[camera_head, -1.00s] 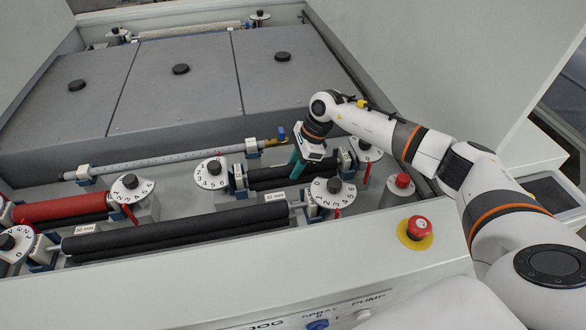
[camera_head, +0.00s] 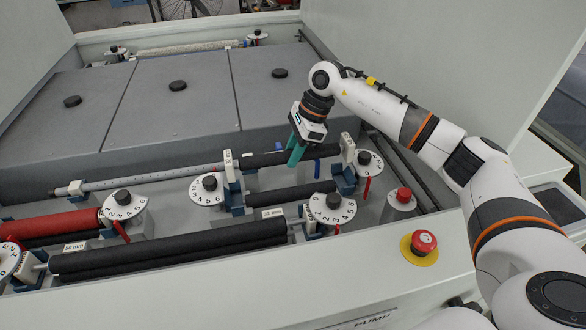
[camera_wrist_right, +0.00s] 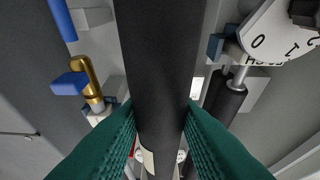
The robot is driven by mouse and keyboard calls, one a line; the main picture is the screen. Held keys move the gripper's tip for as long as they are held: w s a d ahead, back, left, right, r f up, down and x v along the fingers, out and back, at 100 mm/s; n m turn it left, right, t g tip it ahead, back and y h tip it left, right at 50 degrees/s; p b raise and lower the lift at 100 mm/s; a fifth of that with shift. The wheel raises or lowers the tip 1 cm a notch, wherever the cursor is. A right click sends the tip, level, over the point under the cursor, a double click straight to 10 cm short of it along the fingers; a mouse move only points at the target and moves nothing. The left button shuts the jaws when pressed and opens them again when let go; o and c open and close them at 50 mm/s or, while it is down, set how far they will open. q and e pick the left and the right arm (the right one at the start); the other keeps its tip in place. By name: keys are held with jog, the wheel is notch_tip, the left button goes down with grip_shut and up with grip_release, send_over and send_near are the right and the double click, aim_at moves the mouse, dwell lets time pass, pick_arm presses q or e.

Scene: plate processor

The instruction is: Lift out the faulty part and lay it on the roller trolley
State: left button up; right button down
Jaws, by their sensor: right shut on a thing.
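A short black roller (camera_head: 265,158) is held nearly level above the machine bed, with white end blocks close to both its ends. My right gripper (camera_head: 296,155) comes down from above and is shut on this roller, right of its middle. In the right wrist view the roller (camera_wrist_right: 158,60) runs lengthwise between the two green fingers (camera_wrist_right: 160,125). Another black roller (camera_head: 290,197) lies below it in the bed. I cannot tell whether the held roller still touches its end blocks. My left gripper is not in view, and no roller trolley shows.
A long black roller pair (camera_head: 170,245) and a red roller (camera_head: 50,222) lie in front and left. Numbered dials (camera_head: 332,207) stand around the held roller. A blue-handled valve (camera_wrist_right: 70,83) is close by. An emergency stop (camera_head: 424,241) sits on the front panel. Grey covers (camera_head: 180,110) lie behind.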

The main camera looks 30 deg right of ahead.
notch_tip(320, 180, up, 7)
jog(key=p, duration=0.3)
jog(key=shift+r, duration=0.1)
